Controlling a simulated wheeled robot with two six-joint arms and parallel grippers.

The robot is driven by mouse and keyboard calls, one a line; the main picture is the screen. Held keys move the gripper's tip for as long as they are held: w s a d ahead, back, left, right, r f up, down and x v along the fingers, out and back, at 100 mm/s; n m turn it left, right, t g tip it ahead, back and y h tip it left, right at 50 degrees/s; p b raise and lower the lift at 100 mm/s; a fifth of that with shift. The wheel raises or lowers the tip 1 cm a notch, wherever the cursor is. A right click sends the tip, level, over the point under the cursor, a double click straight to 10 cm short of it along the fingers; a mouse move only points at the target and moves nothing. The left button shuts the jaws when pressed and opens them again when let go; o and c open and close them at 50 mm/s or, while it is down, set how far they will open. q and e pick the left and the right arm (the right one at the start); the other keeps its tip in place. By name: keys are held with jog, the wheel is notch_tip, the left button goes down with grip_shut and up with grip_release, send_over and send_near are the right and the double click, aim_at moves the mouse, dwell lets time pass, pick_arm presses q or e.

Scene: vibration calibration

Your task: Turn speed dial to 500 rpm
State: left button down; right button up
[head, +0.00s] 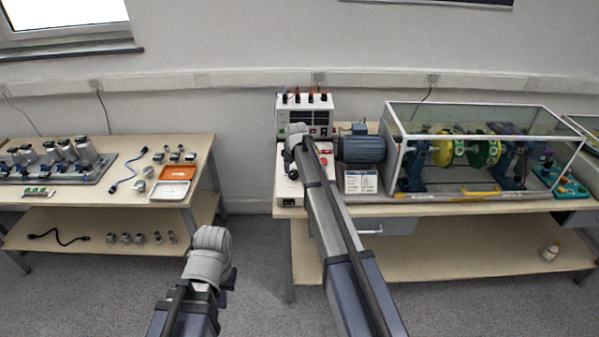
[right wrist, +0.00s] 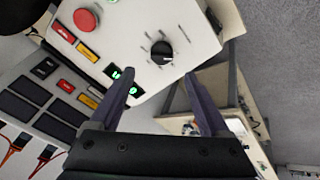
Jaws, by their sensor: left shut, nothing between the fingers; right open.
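The speed dial (right wrist: 162,52) is a black round knob with printed marks around it on the white face of a control box (right wrist: 195,30). In the right wrist view the open fingers of my right gripper (right wrist: 160,78) point at the dial from either side, apart from it. In the head view the right gripper (head: 297,142) is over the control box (head: 289,190) and hides the dial. My left gripper (head: 208,258) is low at left, in front of the gap between the tables, away from the box; its fingers are hard to make out.
A red stop button (right wrist: 86,20) and a green-lit display (right wrist: 122,76) are on the box near the dial. A motor (head: 361,149) and a glass-covered rig (head: 480,150) stand to the right. A table with trays (head: 175,172) stands at left.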

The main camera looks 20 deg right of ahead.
aim_at(293, 172)
jog(key=b+x, duration=0.7)
jog(key=x, duration=0.1)
jog(key=shift+s+a, duration=0.1)
jog(key=shift+s, duration=0.05)
grip_shut()
dwell(0.7)
